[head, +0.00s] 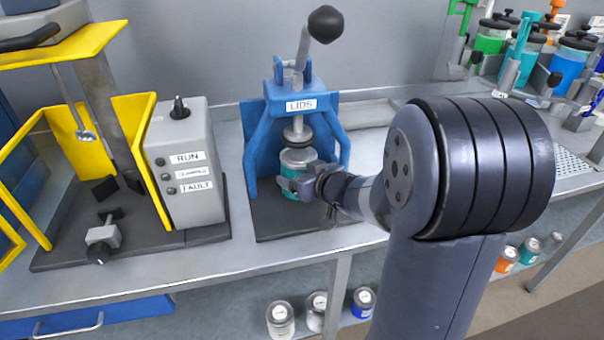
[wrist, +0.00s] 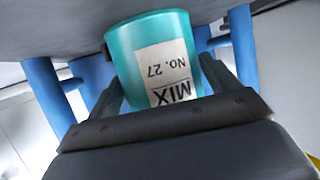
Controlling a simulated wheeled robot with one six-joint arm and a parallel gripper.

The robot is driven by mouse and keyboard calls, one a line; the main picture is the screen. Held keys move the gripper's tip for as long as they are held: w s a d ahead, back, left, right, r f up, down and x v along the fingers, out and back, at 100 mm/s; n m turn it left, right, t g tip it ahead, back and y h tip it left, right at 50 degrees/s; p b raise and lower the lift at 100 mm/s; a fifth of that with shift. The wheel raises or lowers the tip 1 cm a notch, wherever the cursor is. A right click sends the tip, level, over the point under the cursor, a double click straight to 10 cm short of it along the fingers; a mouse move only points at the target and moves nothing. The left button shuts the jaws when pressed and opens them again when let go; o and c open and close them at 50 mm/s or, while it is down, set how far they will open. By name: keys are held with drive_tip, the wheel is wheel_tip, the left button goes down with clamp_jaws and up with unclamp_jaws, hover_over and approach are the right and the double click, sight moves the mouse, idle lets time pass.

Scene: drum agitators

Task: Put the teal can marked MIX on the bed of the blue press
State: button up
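The teal can (head: 287,176) with a grey lid stands upright inside the frame of the blue press (head: 258,128), under its ram and over its dark bed (head: 265,222). In the wrist view the teal can (wrist: 125,55) shows upside down, its white label reading MIX and No. 27. My gripper (head: 297,184) reaches in from the right at the can's front. In the wrist view my gripper's fingers (wrist: 160,82) lie close along both sides of the can and look shut on it. Whether the can's base touches the bed I cannot tell.
A yellow-framed machine (head: 140,150) and a grey control box (head: 187,165) stand left of the press. The press has a raised lever with a black knob (head: 325,24). Several cans stand on the lower shelf (head: 250,322). Coloured drums (head: 567,68) stand at the back right.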

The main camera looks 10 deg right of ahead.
drive_tip(key=shift+o, duration=1.4)
drive_tip(key=shift+s+r, duration=0.1)
drive_tip(key=shift+r, duration=0.2)
drive_tip(key=p+v, duration=0.3)
drive_tip(key=v, duration=0.8)
drive_tip(key=shift+s+p, duration=0.3)
drive_tip(key=shift+s, duration=0.1)
